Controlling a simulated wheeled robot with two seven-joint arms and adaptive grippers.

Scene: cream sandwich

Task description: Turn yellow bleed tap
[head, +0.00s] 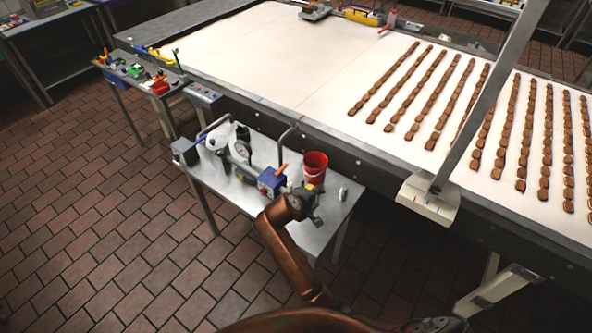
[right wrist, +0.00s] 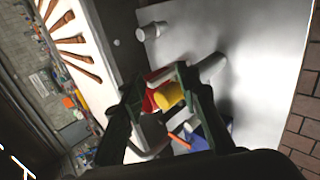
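The yellow bleed tap (right wrist: 168,96) is a short yellow cylinder between the two fingers of my right gripper (right wrist: 160,86) in the right wrist view. The fingers are spread. The tap is close to the right-hand finger, and I cannot tell whether they touch. In the head view a bit of the yellow tap (head: 310,187) shows at my right gripper (head: 314,207), above the small metal table (head: 225,191). My gripper and wrist hide much of the pipework there. My left gripper is not in view.
Beside the tap stand a blue box (head: 271,181) with an orange lever (head: 281,169) and a red bucket (head: 315,167). A small metal cylinder (head: 342,194) stands at the table's right. The wide conveyor (head: 270,60) with rows of brown biscuits runs behind.

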